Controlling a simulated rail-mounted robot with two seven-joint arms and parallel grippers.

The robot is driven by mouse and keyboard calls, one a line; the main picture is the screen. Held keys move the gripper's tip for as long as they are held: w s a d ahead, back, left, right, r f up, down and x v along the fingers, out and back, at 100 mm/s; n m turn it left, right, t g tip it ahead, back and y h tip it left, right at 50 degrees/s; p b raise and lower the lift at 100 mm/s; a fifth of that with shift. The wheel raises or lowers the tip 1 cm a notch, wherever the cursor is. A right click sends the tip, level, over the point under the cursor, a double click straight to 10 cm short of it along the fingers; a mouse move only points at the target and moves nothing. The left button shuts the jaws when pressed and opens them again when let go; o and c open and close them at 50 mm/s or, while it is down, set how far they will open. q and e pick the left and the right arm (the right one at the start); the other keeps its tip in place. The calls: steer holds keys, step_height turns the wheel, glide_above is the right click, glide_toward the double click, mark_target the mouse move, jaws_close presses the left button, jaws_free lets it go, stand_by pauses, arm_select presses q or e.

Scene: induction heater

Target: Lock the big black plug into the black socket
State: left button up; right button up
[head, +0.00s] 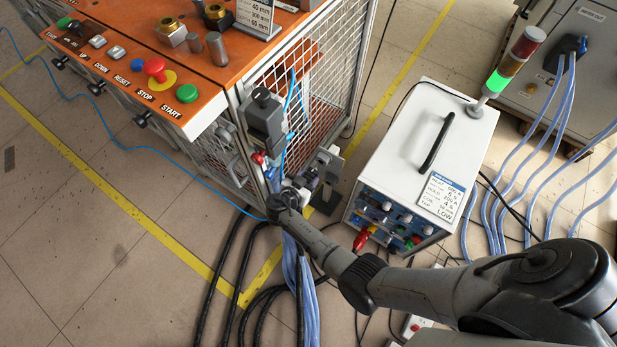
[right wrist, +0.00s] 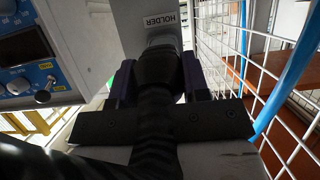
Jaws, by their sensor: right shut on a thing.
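The big black plug (right wrist: 158,68) with its thick ribbed black cable (right wrist: 155,140) shows in the right wrist view. It stands between the purple-padded fingers of my right gripper (right wrist: 158,80), which is shut on it. The plug's far end meets a grey plate labelled HOLDER (right wrist: 170,20); I cannot tell how deep it sits. In the head view my right gripper (head: 312,184) is low beside the cage corner, and the plug is mostly hidden there. A dark grey box (head: 266,120) on the cage post, above the gripper, may be the black socket. My left gripper is out of view.
A white power unit (head: 400,140) with knobs stands just right of the gripper. The wire mesh cage (head: 335,60) is close on the other side. Black and blue cables (head: 235,265) hang and lie below. A cabinet (head: 590,20) stands at the far right.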

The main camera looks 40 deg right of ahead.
steer(key=shift+s+a+b, duration=0.15)
steer(key=shift+s+a, duration=0.1)
steer(key=shift+a, duration=0.6)
steer(key=shift+s+a+b, duration=0.15)
steer(key=shift+s+a, duration=0.05)
steer(key=shift+a, duration=0.6)
